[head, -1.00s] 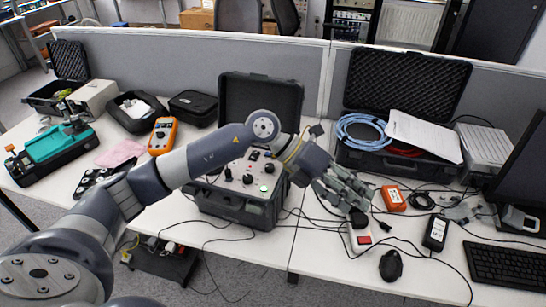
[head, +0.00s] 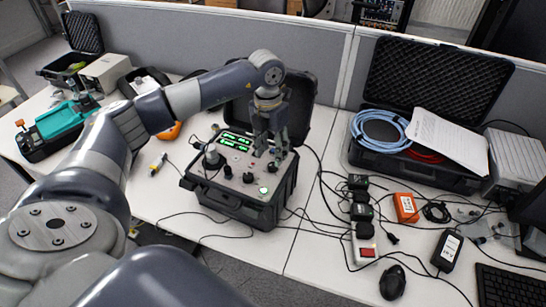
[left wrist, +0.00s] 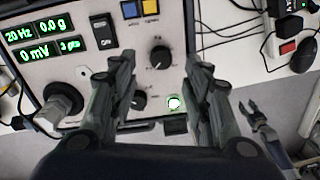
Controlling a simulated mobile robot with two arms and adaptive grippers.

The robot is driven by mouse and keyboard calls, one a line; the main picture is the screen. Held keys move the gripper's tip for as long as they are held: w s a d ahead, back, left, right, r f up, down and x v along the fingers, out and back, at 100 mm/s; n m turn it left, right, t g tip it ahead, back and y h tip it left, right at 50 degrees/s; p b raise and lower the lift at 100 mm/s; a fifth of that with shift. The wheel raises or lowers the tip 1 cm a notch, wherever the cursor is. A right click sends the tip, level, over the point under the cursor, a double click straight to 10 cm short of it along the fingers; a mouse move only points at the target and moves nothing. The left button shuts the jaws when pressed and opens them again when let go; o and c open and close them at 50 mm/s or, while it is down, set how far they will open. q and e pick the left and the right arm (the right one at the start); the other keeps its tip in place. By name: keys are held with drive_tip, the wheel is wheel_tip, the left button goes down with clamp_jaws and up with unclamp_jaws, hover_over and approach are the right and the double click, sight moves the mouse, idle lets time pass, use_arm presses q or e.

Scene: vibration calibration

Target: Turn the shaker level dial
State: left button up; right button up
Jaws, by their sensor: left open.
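The calibrator case (head: 235,205) stands open on the table, with knobs and a lit green display (head: 235,143) on its panel. My left gripper (head: 268,150) points down over the panel's right part. In the left wrist view its open fingers (left wrist: 160,72) stand on either side of a black dial with a scale (left wrist: 160,55). I cannot tell whether they touch it. A second dark knob (left wrist: 138,101) sits lower, by the left finger, near a lit green button (left wrist: 174,103). Small labels are unreadable. What looks like my right gripper (left wrist: 250,108) hangs apart at right, fingers spread.
A large round fitting (left wrist: 62,98) rises from the panel's left. The case's raised lid (head: 300,100) stands behind my gripper. Cables and a power strip (head: 364,245) lie to the right. An orange box (head: 406,208) is further right. Some bare table lies in front.

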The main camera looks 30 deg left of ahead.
sight(273, 164)
use_arm(q)
wheel_tip(273, 164, down, 3)
drive_tip(key=shift+w+d, duration=0.1)
drive_tip(key=shift+w, duration=0.05)
drive_tip(key=shift+f+p, duration=0.4)
drive_tip(key=shift+f, duration=0.45)
drive_tip(key=shift+c, duration=0.3)
drive_tip(key=shift+d, duration=0.1)
drive_tip(key=c, duration=0.9)
clamp_jaws()
use_arm(e)
drive_tip(key=shift+w+a+r, duration=0.2)
drive_tip(key=shift+w+r, duration=0.35)
drive_tip(key=shift+w, duration=0.25)
